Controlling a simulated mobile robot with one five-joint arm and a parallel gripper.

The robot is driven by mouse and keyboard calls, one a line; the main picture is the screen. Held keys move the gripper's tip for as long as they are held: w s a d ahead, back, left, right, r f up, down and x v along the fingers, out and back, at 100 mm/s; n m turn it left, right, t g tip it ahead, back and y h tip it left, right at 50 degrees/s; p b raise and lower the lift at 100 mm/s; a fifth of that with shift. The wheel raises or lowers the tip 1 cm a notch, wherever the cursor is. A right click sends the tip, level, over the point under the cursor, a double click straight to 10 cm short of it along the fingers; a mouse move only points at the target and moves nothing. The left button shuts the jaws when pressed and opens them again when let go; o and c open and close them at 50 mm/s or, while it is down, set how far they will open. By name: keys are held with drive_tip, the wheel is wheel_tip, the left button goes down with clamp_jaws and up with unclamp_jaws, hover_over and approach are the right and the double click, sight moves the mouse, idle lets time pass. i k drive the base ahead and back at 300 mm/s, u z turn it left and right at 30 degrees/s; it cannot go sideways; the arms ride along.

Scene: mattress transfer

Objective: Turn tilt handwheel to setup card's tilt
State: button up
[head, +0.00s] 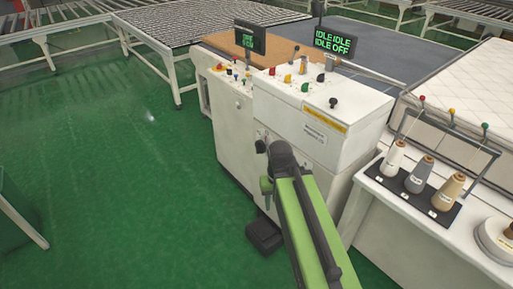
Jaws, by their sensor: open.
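The white machine cabinet (238,155) stands in the middle of the head view, with several coloured knobs and levers on its top. No tilt handwheel can be made out clearly; a small grey fitting (260,144) shows on the cabinet front, partly behind my arm. No setup card can be identified; a small white plate (314,134) on the cabinet is too small to read. My green arm reaches up to the cabinet front. My gripper (266,187) appears as a small dark part below the arm's end, open, its fingers mostly hidden and nothing visible in it.
Thread cones (420,174) stand on the right table, below a white mattress (475,78). A black box (264,235) lies at the cabinet's foot.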

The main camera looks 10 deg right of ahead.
sight(261, 146)
drive_tip(key=u, duration=1.05)
drive_tip(key=i, duration=0.55)
drive_tip(key=u, duration=0.55)
